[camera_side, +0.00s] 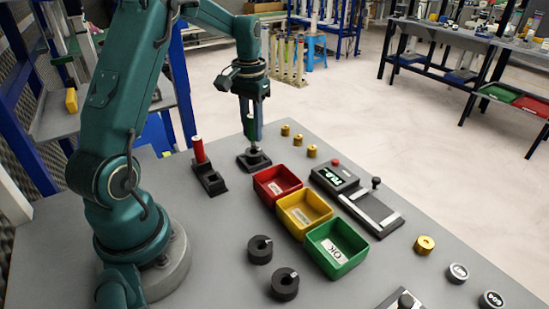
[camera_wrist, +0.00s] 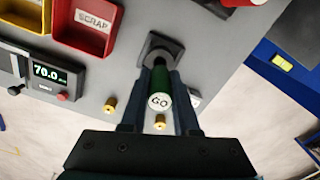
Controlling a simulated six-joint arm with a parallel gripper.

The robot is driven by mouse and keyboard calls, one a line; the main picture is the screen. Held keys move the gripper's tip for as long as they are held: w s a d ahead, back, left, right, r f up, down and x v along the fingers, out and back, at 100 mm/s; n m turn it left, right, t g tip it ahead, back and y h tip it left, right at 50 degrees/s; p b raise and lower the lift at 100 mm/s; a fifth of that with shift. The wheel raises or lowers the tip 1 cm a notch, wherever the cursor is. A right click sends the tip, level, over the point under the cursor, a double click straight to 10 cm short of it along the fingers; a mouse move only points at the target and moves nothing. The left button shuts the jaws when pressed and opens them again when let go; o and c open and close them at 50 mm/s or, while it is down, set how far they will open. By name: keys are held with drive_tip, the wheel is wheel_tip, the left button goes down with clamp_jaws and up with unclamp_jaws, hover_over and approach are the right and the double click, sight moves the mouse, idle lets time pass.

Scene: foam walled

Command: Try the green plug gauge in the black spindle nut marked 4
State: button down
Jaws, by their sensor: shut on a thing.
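My gripper (camera_side: 253,134) points down and is shut on the green plug gauge (camera_wrist: 162,80). The gauge is upright, and its white end marked GO faces the camera in the wrist view. Its lower end, a light metal piece, meets the top of a dark square holder (camera_side: 244,164). The holder also shows in the wrist view (camera_wrist: 150,46). I cannot tell how far the gauge's end is in the bore. No mark 4 is legible. Two black slotted rings (camera_side: 260,250) (camera_side: 285,285) lie near the front of the table.
A red gauge (camera_side: 198,150) stands in a black rack (camera_side: 213,185) left of the holder. Red (camera_side: 263,191), yellow (camera_side: 290,217) and green (camera_side: 325,253) bins run to the right. Beyond are small brass parts (camera_side: 298,140) and a display box (camera_side: 333,177). The table's far edge is close.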

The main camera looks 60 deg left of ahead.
sight(251, 116)
drive_tip(key=shift+f, duration=1.4)
idle(0.9)
drive_tip(key=shift+r, duration=0.1)
drive_tip(key=shift+r, duration=3.2)
